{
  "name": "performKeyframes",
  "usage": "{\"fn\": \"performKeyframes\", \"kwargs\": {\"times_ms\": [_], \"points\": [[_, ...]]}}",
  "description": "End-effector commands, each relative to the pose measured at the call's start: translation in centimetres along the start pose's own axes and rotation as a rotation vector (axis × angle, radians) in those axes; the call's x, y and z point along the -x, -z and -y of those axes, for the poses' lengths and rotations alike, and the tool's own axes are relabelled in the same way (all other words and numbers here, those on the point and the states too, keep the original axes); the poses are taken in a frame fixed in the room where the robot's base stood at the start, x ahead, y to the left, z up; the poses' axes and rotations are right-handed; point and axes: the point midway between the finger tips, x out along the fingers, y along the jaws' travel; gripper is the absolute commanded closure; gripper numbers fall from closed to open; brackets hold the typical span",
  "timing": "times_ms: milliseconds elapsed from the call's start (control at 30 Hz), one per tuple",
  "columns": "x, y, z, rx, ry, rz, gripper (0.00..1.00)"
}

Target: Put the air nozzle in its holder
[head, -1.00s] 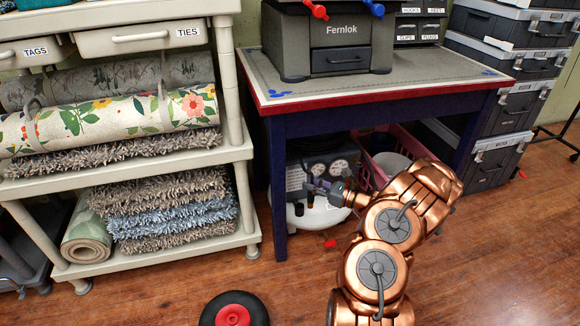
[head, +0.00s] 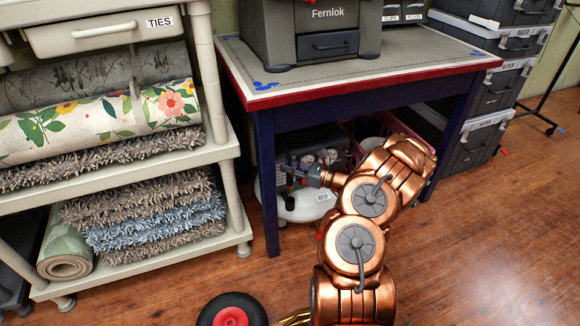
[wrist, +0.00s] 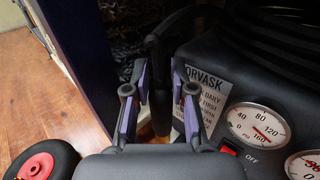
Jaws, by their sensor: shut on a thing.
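In the wrist view, the air nozzle (wrist: 160,88) is a dark, upright, slim piece between the two purple-padded fingers of my gripper (wrist: 159,78). My gripper is shut on it. A brown-orange part (wrist: 160,122) shows below the dark body. In the head view my gripper (head: 288,172) is under the table, in front of the left part of the air compressor (head: 300,208), which has a white tank, dark panel and gauges. The compressor's panel (wrist: 215,75) with gauges is right of the fingers in the wrist view. I cannot make out the nozzle's holder.
The blue table leg (head: 265,185) stands close left of my gripper and also shows in the wrist view (wrist: 85,60). A pink crate (head: 352,140) is right of the compressor, partly behind my arm. A shelf rack (head: 232,190) with rugs stands left. Wooden floor is open at right.

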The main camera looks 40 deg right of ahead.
Motion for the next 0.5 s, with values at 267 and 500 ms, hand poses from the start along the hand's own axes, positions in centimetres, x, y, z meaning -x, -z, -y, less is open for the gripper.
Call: {"fn": "performKeyframes", "kwargs": {"times_ms": [267, 500], "points": [[0.1, 1.1, 0.1, 0.001, 0.015, 0.001, 1.0], [0.1, 2.5, 0.1, 0.001, 0.014, 0.001, 1.0]]}}
